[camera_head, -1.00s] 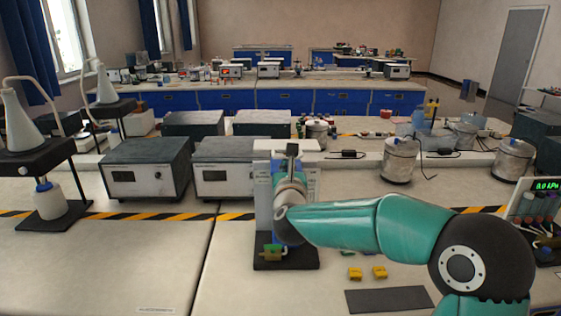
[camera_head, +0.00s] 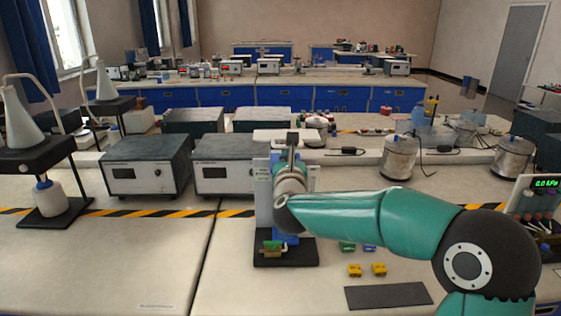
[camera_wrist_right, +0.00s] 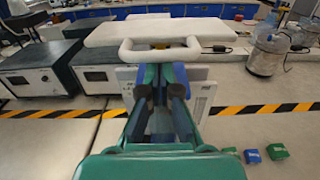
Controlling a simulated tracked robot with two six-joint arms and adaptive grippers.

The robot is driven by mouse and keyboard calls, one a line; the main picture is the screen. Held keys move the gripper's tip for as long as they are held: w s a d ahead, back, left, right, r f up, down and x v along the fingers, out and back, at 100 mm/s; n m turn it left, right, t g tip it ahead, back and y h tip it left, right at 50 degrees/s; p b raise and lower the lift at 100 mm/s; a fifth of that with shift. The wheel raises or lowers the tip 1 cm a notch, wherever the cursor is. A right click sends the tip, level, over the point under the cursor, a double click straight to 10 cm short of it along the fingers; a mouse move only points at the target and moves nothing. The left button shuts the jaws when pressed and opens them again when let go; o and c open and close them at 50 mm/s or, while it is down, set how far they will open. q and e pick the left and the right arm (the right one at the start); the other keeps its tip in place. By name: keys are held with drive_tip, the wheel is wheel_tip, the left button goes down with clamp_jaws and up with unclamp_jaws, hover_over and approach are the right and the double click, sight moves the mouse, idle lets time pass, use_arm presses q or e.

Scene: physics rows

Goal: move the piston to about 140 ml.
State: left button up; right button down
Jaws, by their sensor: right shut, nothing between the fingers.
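The piston apparatus (camera_head: 300,258) stands on the bench with a dark base, a green and brass fitting (camera_head: 271,248) and pale scale panels. The piston's white top plate (camera_head: 268,135) is raised at its upper end; the right wrist view shows this plate (camera_wrist_right: 150,32) with a white handle loop (camera_wrist_right: 125,52). My right gripper (camera_head: 292,139) is shut and empty in front of the apparatus, its fingers (camera_wrist_right: 160,90) pointing at the handle from below. I cannot tell whether they touch it. My arm hides the cylinder and scale reading. My left gripper is out of view.
Yellow blocks (camera_head: 366,270), green and blue blocks (camera_head: 357,247) and a dark mat (camera_head: 388,296) lie right of the base. A display (camera_head: 546,183) reads 0.0 kPa. Grey-topped instruments (camera_head: 147,166) and metal cans (camera_head: 398,158) stand behind.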

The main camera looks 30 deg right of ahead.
drive_tip(key=f+b+v, duration=0.1)
drive_tip(key=b+v, duration=0.4)
drive_tip(key=v, duration=0.4)
drive_tip(key=shift+b, duration=0.35)
drive_tip(key=shift+f, duration=0.15)
idle(0.5)
